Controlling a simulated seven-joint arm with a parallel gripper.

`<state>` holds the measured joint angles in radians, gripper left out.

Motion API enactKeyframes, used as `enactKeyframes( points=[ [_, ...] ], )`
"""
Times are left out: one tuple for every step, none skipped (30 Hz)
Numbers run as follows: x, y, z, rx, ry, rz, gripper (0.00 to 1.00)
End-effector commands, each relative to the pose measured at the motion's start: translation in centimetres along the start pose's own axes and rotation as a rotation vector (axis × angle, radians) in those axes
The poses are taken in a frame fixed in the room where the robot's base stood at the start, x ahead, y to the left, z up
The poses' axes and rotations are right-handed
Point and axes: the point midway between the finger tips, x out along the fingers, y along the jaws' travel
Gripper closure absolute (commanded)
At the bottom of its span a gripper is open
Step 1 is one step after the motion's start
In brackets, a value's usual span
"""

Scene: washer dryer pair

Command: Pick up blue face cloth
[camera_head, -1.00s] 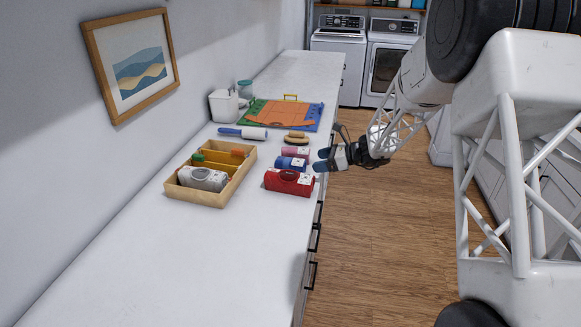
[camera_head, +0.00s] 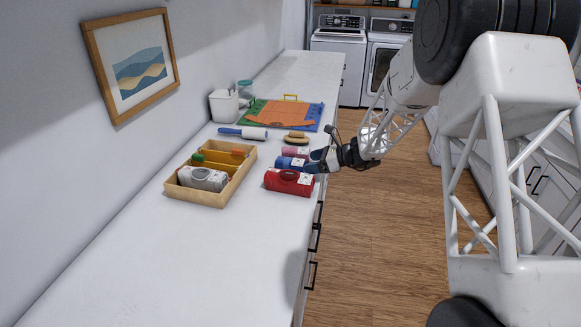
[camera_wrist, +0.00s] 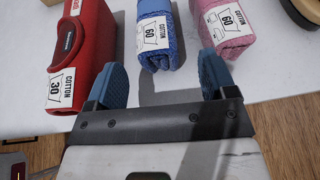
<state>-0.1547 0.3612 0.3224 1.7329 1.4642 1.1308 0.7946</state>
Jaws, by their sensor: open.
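The blue face cloth (camera_head: 290,164) is a rolled blue bundle with a white label, lying on the white counter between a red roll (camera_head: 289,182) and a pink roll (camera_head: 295,152). In the wrist view the blue cloth (camera_wrist: 159,42) has its labelled end, marked "COTTON 60", facing me. My gripper (camera_head: 316,162) is at the counter's right edge by the cloth's label end. In the wrist view my gripper (camera_wrist: 161,80) is open and empty, its two blue fingers spread, with the cloth ahead between them. The left finger is close to the red roll (camera_wrist: 75,60), the right one close to the pink roll (camera_wrist: 222,27).
A wooden tray (camera_head: 238,180) with a grey roll and other items stands left of the rolls. Behind are a brush (camera_head: 297,136), a lint roller (camera_head: 250,132) and coloured mats (camera_head: 275,113). The near counter is clear. A wall stands to the left.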

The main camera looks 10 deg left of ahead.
Motion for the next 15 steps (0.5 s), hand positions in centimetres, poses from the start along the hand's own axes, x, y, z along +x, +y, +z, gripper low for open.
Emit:
enactKeyframes(
  points=[
    [0.4,0.1,0.0,0.000,0.000,0.001,0.22],
    [0.6,0.1,0.0,0.000,0.000,0.002,0.22],
    [1.0,0.1,-0.1,0.000,0.001,0.002,0.22],
    [1.3,0.2,-0.1,0.000,0.001,0.003,0.22],
    [1.7,0.2,-0.1,0.001,0.001,0.003,0.22],
    [2.1,0.3,-0.1,0.001,0.001,0.003,0.22],
    [2.5,0.3,-0.1,0.001,0.000,0.003,0.22],
    [2.8,0.3,-0.1,0.001,0.000,0.003,0.22],
    [3.3,0.3,-0.1,0.000,0.000,0.002,0.22],
    [3.6,0.3,-0.1,0.000,0.000,0.002,0.22],
    [3.9,0.3,-0.1,0.000,0.000,0.002,0.22],
    [4.2,0.3,-0.1,-0.001,0.000,0.002,0.22],
    [4.5,0.3,-0.1,-0.001,0.001,0.002,0.22],
    [4.6,0.3,-0.1,-0.001,0.001,0.002,0.22],
    [4.8,0.3,-0.1,-0.001,0.001,0.001,0.22]
  ],
)
